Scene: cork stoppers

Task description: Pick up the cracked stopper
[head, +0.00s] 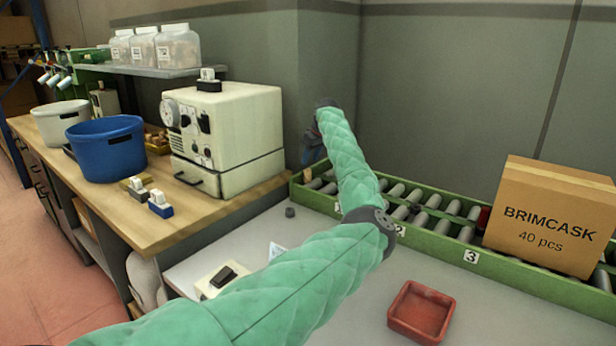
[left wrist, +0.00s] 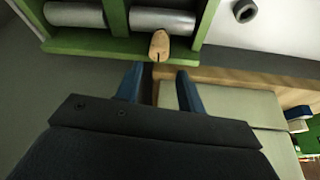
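A tan cork stopper (left wrist: 159,45) with a dark crack at its lower end shows in the left wrist view. It lies at the green edge of the roller conveyor (left wrist: 75,42). My left gripper (left wrist: 158,74) is open. Its two dark blue fingers are apart, with nothing between them, and the stopper is just beyond their tips, roughly in line with the gap. In the head view my green-sleeved left arm reaches to the conveyor's far left end and hides much of that area. My right gripper is not in view.
A cardboard box (head: 548,216) sits on the conveyor at right. A red tray (head: 421,312) stands on the grey table. A cream machine (head: 226,124) and a blue tub (head: 107,148) stand on the wooden bench at left. A small dark ring (head: 290,212) lies near the conveyor.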

